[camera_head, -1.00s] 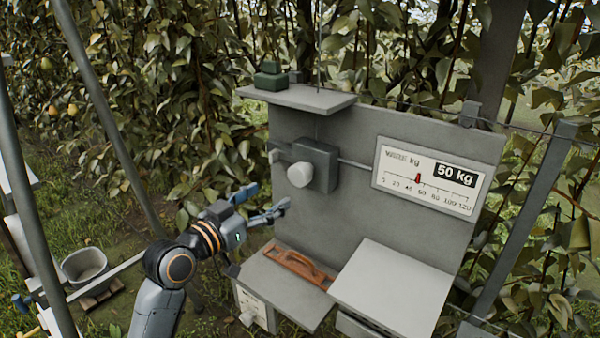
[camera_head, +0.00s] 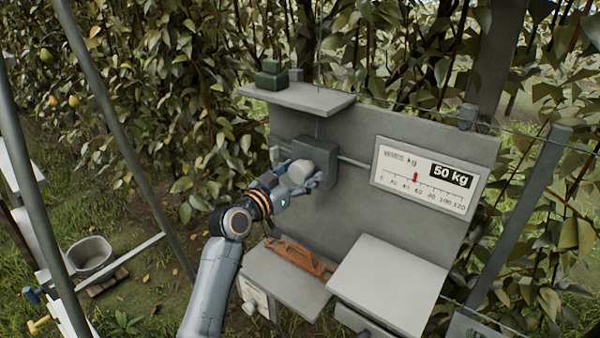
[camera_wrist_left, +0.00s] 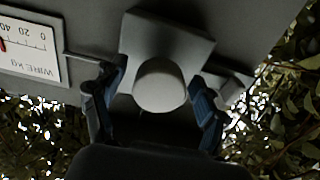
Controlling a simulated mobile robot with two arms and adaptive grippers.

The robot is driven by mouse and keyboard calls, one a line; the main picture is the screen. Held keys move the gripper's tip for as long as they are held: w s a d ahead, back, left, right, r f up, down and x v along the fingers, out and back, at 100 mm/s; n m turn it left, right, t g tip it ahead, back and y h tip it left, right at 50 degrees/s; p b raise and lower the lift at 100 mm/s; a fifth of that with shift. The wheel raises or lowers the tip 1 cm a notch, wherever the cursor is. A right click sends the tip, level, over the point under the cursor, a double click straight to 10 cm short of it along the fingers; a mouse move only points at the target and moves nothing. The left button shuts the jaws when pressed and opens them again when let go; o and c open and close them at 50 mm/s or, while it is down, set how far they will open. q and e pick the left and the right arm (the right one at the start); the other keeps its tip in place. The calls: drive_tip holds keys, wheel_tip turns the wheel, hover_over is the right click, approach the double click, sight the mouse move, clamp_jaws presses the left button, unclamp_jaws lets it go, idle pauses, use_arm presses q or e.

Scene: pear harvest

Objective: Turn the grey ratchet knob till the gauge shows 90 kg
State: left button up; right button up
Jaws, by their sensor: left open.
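The grey ratchet knob (camera_head: 300,172) sticks out from a dark grey block on the upright panel. It also shows in the left wrist view (camera_wrist_left: 159,86), between my two blue fingers. My left gripper (camera_head: 300,184) is open around the knob, one finger to each side, with gaps visible in the wrist view (camera_wrist_left: 155,100). My right gripper is not in view.
A shelf (camera_head: 300,99) with dark green blocks (camera_head: 271,76) is above the knob. An orange-brown tool (camera_head: 299,258) lies on the lower ledge, beside a pale sloping board (camera_head: 390,283). A wire runs from the block toward the gauge. A bucket (camera_head: 90,256) stands at left.

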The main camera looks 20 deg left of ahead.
use_arm(q)
drive_tip(key=c, duration=1.2)
drive_tip(key=shift+o, duration=0.2)
